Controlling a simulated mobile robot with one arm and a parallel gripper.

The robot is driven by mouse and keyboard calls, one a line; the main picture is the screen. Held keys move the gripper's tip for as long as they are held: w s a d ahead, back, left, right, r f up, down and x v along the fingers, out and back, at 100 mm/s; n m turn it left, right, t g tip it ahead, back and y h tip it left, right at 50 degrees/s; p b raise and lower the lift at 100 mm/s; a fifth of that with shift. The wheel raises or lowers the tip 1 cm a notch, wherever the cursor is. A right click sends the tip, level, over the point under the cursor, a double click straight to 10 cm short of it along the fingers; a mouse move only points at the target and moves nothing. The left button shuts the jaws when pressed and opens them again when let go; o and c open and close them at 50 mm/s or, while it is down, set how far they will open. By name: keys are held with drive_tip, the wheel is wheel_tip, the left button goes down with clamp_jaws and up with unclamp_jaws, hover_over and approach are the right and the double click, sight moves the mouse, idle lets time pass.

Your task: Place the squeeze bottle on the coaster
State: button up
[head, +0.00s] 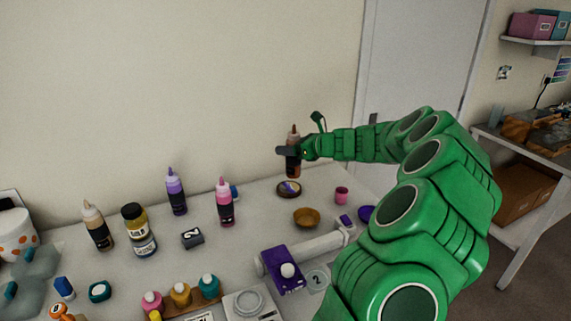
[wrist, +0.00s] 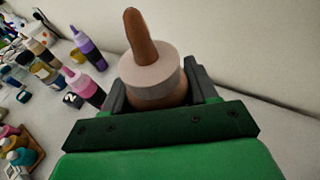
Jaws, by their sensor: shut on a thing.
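A brown squeeze bottle (head: 293,160) with a pointed tip is held upright in my gripper (head: 292,150). In the wrist view the squeeze bottle (wrist: 140,42) shows its brown nozzle and pale collar between the two dark fingers of my gripper (wrist: 160,90). The fingers are shut on it.
A brown bowl (head: 306,218) and a pink cup (head: 341,193) stand near the coaster. Pink (head: 225,205) and purple (head: 176,193) bottles stand to the left. A pale roller (head: 315,248) lies in front. The wall is close behind.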

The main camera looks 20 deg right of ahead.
drive_tip(key=w+d+f, duration=0.2)
drive_tip(key=w+f, duration=0.6)
drive_tip(key=f, duration=0.2)
drive_tip(key=shift+f, duration=0.25)
idle(0.4)
drive_tip(key=shift+d+f, duration=0.1)
drive_tip(key=shift+f, duration=0.05)
drive_tip(key=o, duration=1.3)
drive_tip(key=v, duration=1.2)
drive_tip(key=shift+s, duration=0.1)
drive_tip(key=shift+r, duration=0.25)
